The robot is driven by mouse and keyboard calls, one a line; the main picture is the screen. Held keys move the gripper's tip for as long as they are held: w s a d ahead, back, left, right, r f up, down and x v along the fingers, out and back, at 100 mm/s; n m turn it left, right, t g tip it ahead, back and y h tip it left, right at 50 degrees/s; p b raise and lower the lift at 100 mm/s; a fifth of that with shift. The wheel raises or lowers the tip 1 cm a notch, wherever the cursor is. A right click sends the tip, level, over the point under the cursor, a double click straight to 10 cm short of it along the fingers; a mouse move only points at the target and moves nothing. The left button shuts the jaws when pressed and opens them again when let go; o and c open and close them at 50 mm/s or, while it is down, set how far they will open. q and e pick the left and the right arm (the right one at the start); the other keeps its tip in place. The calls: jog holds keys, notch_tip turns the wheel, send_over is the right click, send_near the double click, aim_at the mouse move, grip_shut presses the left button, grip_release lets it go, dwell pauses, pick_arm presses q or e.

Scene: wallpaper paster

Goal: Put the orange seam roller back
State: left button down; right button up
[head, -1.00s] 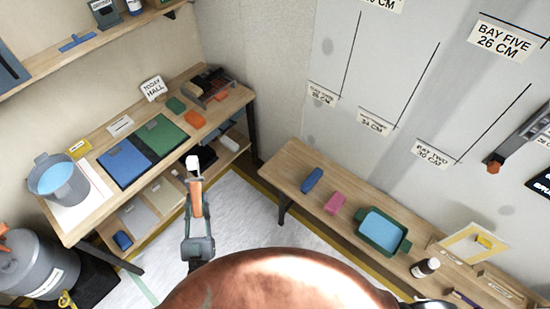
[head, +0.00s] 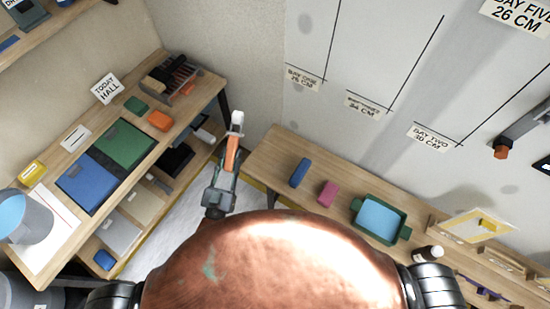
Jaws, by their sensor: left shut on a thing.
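The orange seam roller (head: 231,152) has an orange handle and a white roller end, which points up. My left gripper (head: 223,180) is shut on the lower end of its handle. It holds the roller in the air, between the left bench and the right bench in the picture. A dark slotted rack (head: 182,85) with tools in it stands at the far end of the left bench, up and left of the roller. My right gripper is not in view.
The left bench (head: 207,87) carries a blue mat (head: 87,183), a green mat (head: 123,143), an orange block (head: 160,120) and a bucket (head: 38,222). The right bench (head: 265,157) carries a blue block (head: 299,172), a pink block (head: 328,192) and a green tray (head: 404,232).

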pick_arm(q)
jog(key=w+d+f+m+g+h+b, duration=0.2)
jog(key=d+f+m+g+h+b, duration=0.3)
jog(key=d+f, duration=0.75)
jog(key=d+f+n+g+y+b, duration=0.1)
jog(key=d+f+g+y+b, duration=0.2)
jog(key=f+b, duration=0.5)
notch_tip(320, 180, down, 6)
jog(key=shift+w+d+r+g, duration=0.15)
jog(key=shift+d+r+g, duration=0.1)
jog(key=shift+g, duration=0.35)
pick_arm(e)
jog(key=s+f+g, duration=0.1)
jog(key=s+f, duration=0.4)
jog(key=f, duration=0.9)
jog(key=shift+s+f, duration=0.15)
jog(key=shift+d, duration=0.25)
